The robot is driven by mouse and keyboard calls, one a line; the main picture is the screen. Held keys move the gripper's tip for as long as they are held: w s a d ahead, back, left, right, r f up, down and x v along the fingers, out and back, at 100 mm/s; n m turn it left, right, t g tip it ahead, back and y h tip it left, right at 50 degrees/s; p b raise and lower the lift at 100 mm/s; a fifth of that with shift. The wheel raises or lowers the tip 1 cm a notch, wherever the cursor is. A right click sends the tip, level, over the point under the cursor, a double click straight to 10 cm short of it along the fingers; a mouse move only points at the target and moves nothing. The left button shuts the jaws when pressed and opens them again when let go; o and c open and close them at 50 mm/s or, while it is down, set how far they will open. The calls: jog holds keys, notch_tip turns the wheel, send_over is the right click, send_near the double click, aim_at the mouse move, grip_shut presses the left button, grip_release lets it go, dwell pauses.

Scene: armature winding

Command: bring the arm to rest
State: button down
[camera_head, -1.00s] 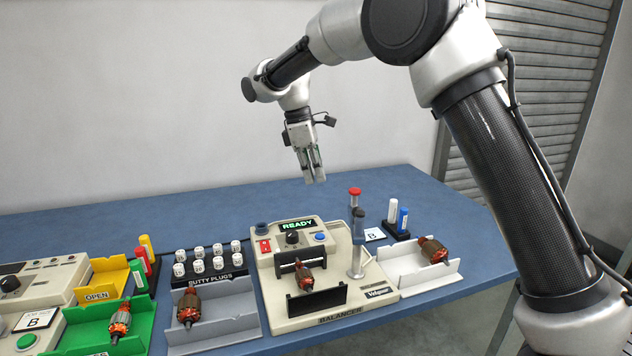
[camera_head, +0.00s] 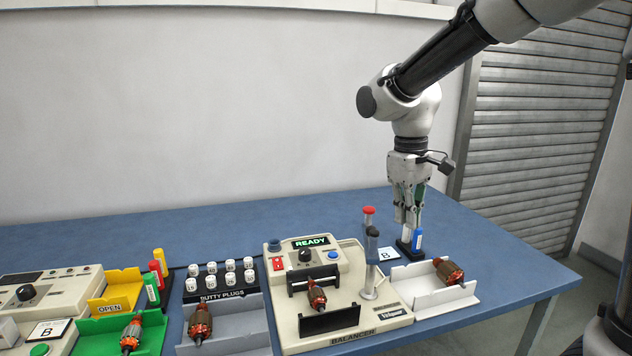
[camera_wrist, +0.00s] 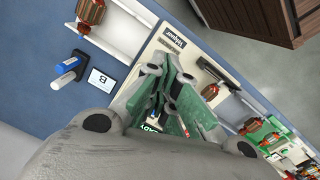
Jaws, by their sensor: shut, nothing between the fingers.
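My gripper (camera_head: 408,218) is shut and empty. In the head view it points down over the back right of the bench, in front of or above the pen holder, which it partly hides. In the wrist view my gripper (camera_wrist: 170,105) hangs over the balancer with its fingers together. The balancer (camera_head: 400,318) has a green READY display (camera_head: 311,242) and carries an armature (camera_head: 317,295) in its cradle.
A white tray (camera_head: 462,300) with an armature (camera_head: 448,271) is right of the balancer. A grey tray (camera_head: 250,330) with an armature (camera_head: 200,324), putty plugs (camera_head: 220,278), a green tray (camera_head: 90,340) and a yellow bin (camera_head: 118,286) are left. The back bench (camera_head: 200,230) is clear.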

jog(key=s+d+r+m+t, duration=0.2)
jog(key=s+d+m, duration=0.1)
jog(key=s+d, duration=0.5)
jog(key=s+d+r+m+t, duration=0.2)
jog(key=s+d+m, duration=0.1)
jog(key=s+d, duration=0.6)
jog(key=shift+s+r+m+t+y, duration=0.3)
jog(key=shift+s+m+y, duration=0.1)
jog(key=shift+s, duration=0.6)
